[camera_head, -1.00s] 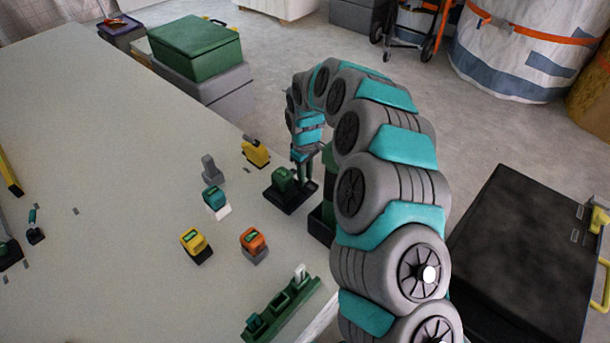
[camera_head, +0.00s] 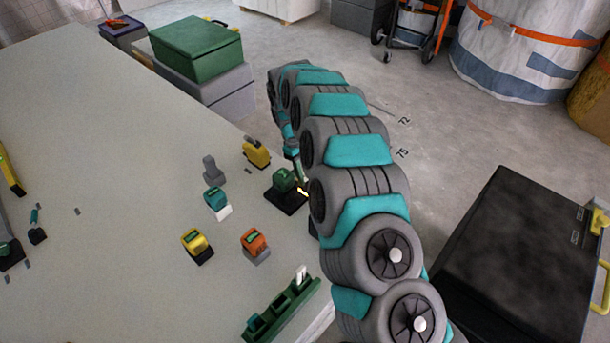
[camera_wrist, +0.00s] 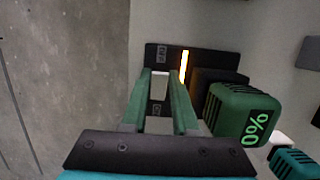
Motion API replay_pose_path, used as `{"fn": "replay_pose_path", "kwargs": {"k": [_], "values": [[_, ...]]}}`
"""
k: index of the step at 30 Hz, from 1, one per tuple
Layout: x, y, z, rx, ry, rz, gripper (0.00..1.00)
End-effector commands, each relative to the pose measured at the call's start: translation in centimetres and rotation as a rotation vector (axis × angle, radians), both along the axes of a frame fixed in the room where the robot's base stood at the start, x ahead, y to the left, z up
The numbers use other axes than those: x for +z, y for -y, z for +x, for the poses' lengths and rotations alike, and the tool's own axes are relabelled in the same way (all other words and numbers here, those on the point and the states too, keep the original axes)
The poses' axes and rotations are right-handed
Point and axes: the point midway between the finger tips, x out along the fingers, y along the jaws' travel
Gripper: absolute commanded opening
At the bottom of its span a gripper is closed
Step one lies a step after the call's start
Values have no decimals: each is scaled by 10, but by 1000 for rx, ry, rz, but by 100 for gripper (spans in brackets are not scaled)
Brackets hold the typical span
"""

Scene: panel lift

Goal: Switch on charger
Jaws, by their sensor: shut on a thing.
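The charger is a black base (camera_head: 289,203) near the table's right edge, with a green battery (camera_head: 283,180) seated on it. In the wrist view the charger (camera_wrist: 205,58) has a lit orange bar (camera_wrist: 184,66), and the battery (camera_wrist: 238,114) reads 0%. The orange glow also shows in the head view. My gripper (camera_wrist: 160,78) is over the charger, left of the bar, its two green fingers shut on a pale switch piece (camera_wrist: 159,86). Small labels sit beyond and between the fingers; I cannot read them surely. My arm mostly hides the gripper in the head view.
Yellow (camera_head: 196,245), orange (camera_head: 255,244) and teal (camera_head: 216,202) battery-like blocks stand nearby on the table (camera_head: 110,170). A grey post (camera_head: 212,168) and a yellow tool (camera_head: 256,153) stand behind. A green rack (camera_head: 283,310) lies at the front edge.

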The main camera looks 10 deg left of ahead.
Motion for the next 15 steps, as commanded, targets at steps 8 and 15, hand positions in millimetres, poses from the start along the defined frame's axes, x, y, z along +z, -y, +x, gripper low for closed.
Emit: {"fn": "replay_pose_path", "kwargs": {"k": [8,15], "values": [[1,-1,3,-1,-44,-82,0],[1,-3,2,2,-52,-93,0]]}}
